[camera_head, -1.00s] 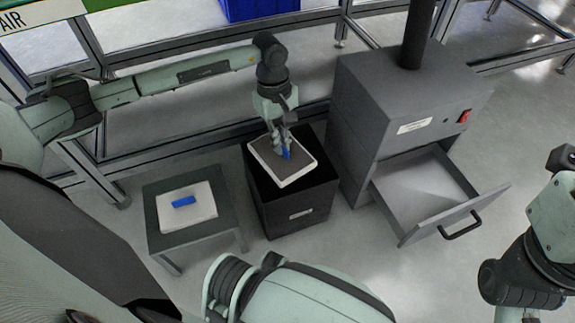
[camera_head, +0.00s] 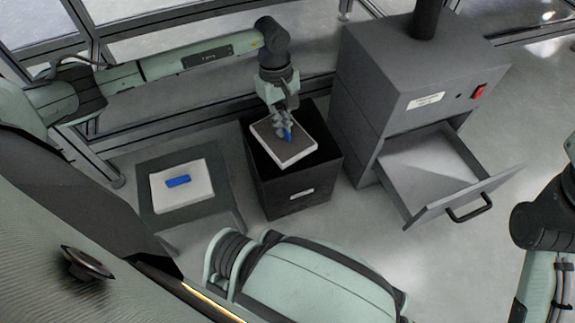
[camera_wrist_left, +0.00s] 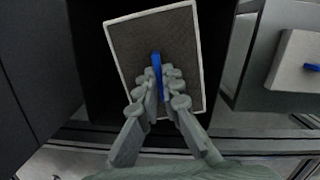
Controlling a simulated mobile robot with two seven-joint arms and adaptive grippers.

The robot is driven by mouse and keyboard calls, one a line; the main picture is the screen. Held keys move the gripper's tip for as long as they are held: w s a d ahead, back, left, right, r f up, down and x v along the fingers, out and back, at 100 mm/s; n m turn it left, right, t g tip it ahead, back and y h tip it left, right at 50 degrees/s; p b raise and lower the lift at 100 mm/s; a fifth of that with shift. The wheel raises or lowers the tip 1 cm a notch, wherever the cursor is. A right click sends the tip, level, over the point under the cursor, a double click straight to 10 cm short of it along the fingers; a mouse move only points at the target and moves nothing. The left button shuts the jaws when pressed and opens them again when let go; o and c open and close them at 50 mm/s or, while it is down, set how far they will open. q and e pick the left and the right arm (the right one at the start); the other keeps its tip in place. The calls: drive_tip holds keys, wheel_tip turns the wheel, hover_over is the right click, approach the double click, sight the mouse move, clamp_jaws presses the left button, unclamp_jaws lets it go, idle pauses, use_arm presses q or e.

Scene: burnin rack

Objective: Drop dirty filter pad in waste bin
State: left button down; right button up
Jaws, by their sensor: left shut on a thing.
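The dirty filter pad (camera_head: 297,152) is a dark grey pad with a white frame and a blue tab. My left gripper (camera_head: 282,131) is shut on its blue tab. The pad is over the open top of the black waste bin (camera_head: 297,192), slightly tilted in the head view. In the left wrist view the pad (camera_wrist_left: 182,38) is held by the left gripper (camera_wrist_left: 156,82) across the dark bin opening (camera_wrist_left: 90,60). How far the pad is above the rim I cannot tell. My right gripper is not in view.
A clean white pad (camera_head: 196,194) with a blue tab lies on a small grey table (camera_head: 160,218) left of the bin. A grey cabinet (camera_head: 360,110) with an open, empty drawer (camera_head: 425,165) stands right of the bin. Metal frame rails run behind.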

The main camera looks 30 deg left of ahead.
use_arm(q)
drive_tip(key=c, duration=1.6)
unclamp_jaws()
drive_tip(key=r, duration=0.4)
drive_tip(key=a+r, duration=0.1)
drive_tip(key=r, duration=0.7)
drive_tip(key=shift+w+a, duration=0.15)
drive_tip(key=shift+w, duration=0.15)
